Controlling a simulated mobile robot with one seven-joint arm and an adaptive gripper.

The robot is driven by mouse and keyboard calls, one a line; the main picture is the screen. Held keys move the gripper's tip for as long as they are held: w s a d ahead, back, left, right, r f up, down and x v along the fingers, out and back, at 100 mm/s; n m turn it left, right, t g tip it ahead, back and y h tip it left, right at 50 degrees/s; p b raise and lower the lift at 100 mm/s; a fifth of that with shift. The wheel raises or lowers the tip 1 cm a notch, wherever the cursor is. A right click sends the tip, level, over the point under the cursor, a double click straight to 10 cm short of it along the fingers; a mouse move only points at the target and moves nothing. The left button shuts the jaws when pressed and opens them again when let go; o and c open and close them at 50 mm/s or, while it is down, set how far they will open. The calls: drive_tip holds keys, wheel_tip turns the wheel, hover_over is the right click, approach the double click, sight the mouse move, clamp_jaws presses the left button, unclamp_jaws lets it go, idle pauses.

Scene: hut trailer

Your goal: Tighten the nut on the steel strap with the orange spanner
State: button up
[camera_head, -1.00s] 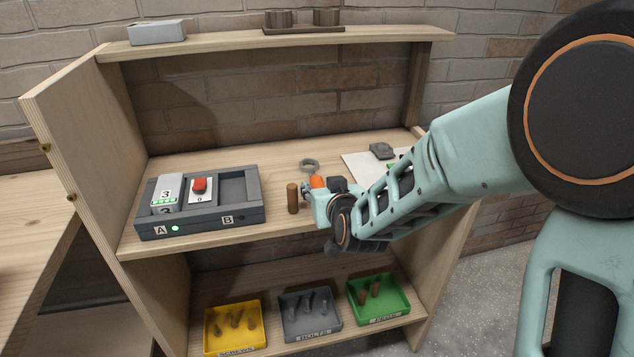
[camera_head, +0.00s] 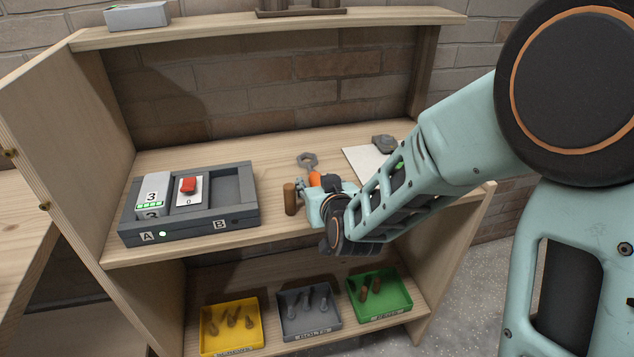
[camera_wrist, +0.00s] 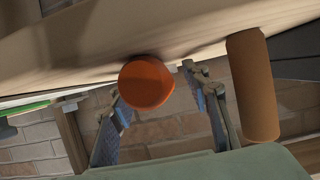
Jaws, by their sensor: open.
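The orange spanner lies on the workbench with its orange handle (camera_head: 315,179) toward me. A grey ring-like head (camera_head: 307,160) shows beyond it, seemingly the spanner's. My gripper (camera_head: 309,188) is low over the bench by the handle's near end. In the wrist view, the round orange handle end (camera_wrist: 146,83) appears between the two spread fingers of my gripper (camera_wrist: 158,102). The fingers are open, and I cannot tell whether either touches the handle. I cannot make out the steel strap or its nut; my arm hides part of the bench.
A brown upright cylinder (camera_head: 290,198) stands close left of my gripper and also shows in the wrist view (camera_wrist: 253,85). A grey tray (camera_head: 240,222) with A and B labels lies left. Yellow (camera_head: 210,343), grey (camera_head: 293,335) and green (camera_head: 371,311) bins stand below.

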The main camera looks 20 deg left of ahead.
clamp_jaws()
drive_tip(key=shift+r, duration=0.15)
idle(0.4)
